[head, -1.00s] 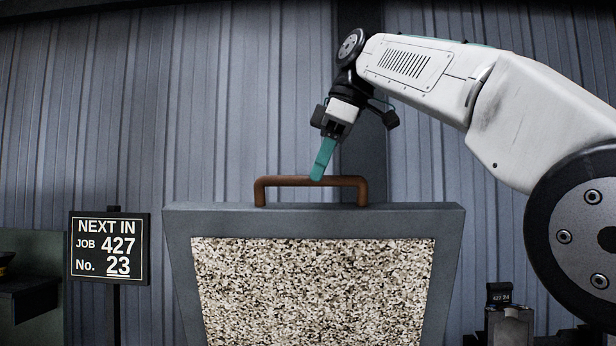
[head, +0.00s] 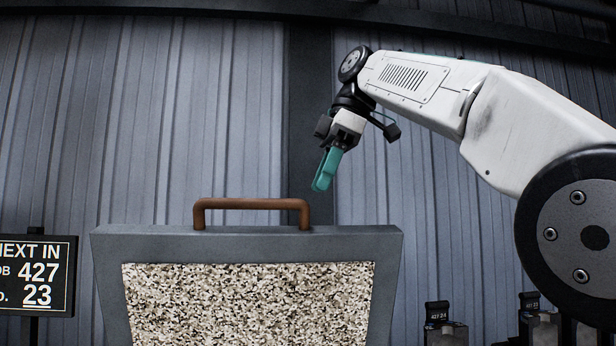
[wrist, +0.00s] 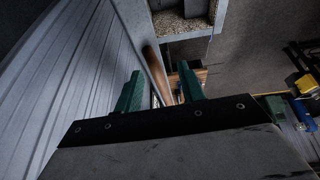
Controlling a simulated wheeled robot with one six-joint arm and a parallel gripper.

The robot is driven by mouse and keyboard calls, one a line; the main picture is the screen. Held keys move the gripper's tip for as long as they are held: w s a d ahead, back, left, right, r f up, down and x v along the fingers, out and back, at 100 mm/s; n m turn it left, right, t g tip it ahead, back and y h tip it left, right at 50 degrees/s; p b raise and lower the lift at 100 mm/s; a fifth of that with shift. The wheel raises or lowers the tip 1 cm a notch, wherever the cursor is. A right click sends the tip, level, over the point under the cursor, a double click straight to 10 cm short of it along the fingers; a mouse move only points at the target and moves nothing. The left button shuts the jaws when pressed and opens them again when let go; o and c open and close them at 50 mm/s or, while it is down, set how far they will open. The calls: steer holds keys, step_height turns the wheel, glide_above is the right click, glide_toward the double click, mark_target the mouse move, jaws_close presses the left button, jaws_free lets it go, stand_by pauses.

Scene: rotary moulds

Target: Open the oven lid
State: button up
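The oven lid (head: 385,258) is a grey framed slab with a speckled inner panel (head: 250,305), standing raised in the head view; its lower part is out of frame. A brown bar handle (head: 250,204) runs along its top edge. My gripper (head: 324,180) has green fingers and hangs just above and to the right of the handle's right end, apart from it. In the wrist view the two fingers (wrist: 160,88) stand apart with nothing held. The brown handle (wrist: 153,68) shows there beyond the fingertips, roughly in line with the gap.
A black job sign (head: 38,275) stands at the left. Small blocks with label tags (head: 440,325) stand low at the right. A corrugated wall (head: 150,120) is behind the lid. Blue and yellow items (wrist: 303,100) lie at the right of the wrist view.

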steer(key=shift+d, duration=1.2)
steer(key=c, duration=0.4)
steer(key=shift+t, duration=0.5)
steer(key=s+r, duration=0.1)
steer(key=s, duration=0.1)
steer(key=s+d+r, duration=0.1)
steer(key=s, duration=0.1)
steer(key=s+d+r, duration=0.1)
steer(key=s+r, duration=0.1)
steer(key=shift+d, duration=0.15)
jaws_close()
steer(key=s+d+t+y, duration=0.1)
steer(key=s+t+y, duration=0.1)
steer(key=s, duration=0.3)
steer(key=w+a+f+t, duration=0.1)
steer(key=w+a+f, duration=0.6)
steer(key=w+f, duration=0.1)
steer(key=shift+w, duration=0.45)
